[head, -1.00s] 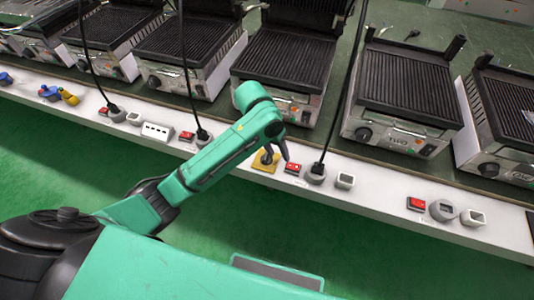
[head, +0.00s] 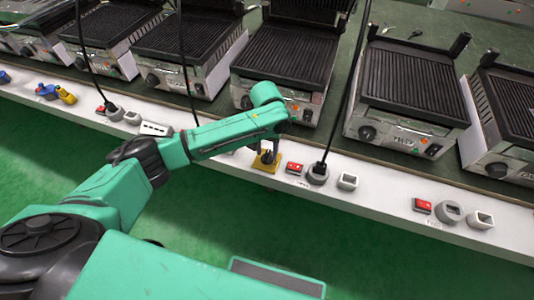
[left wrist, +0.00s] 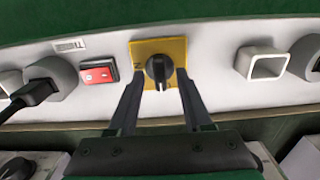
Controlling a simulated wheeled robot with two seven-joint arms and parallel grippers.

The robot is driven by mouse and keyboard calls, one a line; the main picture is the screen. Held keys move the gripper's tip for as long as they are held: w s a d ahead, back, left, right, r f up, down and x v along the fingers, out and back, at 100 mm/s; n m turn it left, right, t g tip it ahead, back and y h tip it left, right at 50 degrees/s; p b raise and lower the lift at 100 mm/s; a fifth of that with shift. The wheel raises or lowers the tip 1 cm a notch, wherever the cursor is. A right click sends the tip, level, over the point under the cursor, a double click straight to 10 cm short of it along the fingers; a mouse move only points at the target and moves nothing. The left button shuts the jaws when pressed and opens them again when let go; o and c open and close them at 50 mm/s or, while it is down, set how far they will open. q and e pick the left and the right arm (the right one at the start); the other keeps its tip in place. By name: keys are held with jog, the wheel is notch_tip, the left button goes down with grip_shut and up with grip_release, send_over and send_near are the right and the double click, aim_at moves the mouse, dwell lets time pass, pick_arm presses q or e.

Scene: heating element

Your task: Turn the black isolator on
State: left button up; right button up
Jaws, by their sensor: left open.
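The black isolator (left wrist: 158,66) is a round knob with a raised grip on a square yellow plate (left wrist: 175,46), mounted on the white ledge. In the left wrist view its grip runs roughly up and down the picture. The yellow plate also shows in the head view (head: 260,165), partly covered by my gripper. My left gripper (left wrist: 160,76) is open, with one dark finger on each side of the knob. Whether the fingers touch the knob I cannot tell. In the head view, my left gripper (head: 268,150) is small and partly hidden by my arm. My right gripper is not in view.
A red switch (head: 294,167) and a grey round socket with a black plug (head: 317,174) sit beside the isolator. A square white socket (head: 348,182) is further right. Several contact grills (head: 408,85) line the bench behind. A black cable (head: 345,95) hangs near my gripper.

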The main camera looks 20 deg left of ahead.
pick_arm(q)
jog(key=shift+f, duration=0.45)
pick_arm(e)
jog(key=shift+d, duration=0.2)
pick_arm(q)
grip_shut()
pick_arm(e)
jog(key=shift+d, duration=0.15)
